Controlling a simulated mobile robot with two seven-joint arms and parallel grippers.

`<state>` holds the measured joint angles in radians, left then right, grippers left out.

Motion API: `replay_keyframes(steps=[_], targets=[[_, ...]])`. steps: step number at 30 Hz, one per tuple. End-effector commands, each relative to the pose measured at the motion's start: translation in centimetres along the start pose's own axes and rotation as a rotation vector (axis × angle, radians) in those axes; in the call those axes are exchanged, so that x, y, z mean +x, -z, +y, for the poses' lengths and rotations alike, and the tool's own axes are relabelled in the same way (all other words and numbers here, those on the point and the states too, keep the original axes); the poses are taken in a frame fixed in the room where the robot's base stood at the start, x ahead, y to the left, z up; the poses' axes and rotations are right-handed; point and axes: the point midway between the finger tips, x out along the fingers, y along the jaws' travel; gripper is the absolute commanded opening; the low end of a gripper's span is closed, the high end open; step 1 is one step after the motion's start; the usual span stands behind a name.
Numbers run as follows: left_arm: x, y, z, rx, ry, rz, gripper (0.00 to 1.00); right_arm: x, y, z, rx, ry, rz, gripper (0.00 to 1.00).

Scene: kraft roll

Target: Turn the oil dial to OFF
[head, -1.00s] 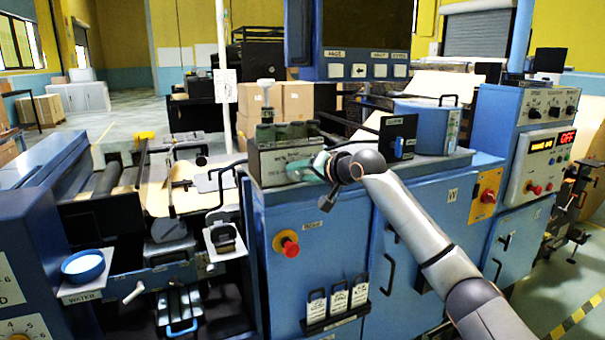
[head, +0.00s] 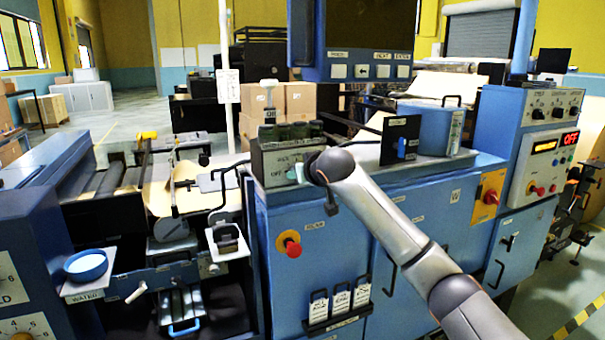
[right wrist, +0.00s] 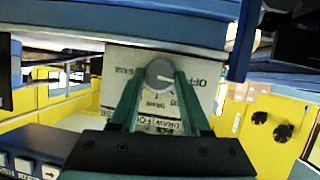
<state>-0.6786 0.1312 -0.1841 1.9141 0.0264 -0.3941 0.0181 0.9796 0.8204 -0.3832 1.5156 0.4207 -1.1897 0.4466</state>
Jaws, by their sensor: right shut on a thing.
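The oil dial (right wrist: 160,72) is a round grey knob on a pale label plate (right wrist: 140,58), seen in the right wrist view. A white mark on it points right and slightly down, roughly toward the printed word OFF. My right gripper (right wrist: 160,88) has its green fingers shut on the dial from both sides. In the head view, the grey-green box (head: 262,160) bearing an OFF label stands on the blue machine. My right gripper (head: 296,173) is at its front face there, and my own wrist hides the dial. My left gripper is out of view.
A red stop button (head: 292,248) sits on the cabinet front below the box. Several dark green containers (head: 290,132) stand on the box. A blue tank (head: 436,128) is to its right. A monitor (head: 365,30) hangs above.

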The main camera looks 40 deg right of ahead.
Motion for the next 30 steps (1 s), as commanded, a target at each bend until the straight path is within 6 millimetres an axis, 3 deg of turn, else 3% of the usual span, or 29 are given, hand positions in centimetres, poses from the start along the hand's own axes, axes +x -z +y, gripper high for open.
replay_keyframes(steps=[23, 24, 30], targets=[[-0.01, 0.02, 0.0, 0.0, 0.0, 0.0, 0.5, -0.08, 0.35, 0.1, -0.093, -0.044, 0.018, 0.0], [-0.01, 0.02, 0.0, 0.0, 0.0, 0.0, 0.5, -0.08, 0.35, 0.11, -0.092, -0.044, 0.018, 0.5], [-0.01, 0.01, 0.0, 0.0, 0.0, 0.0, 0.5, -0.05, 0.23, 0.06, -0.092, -0.043, 0.015, 0.72]])
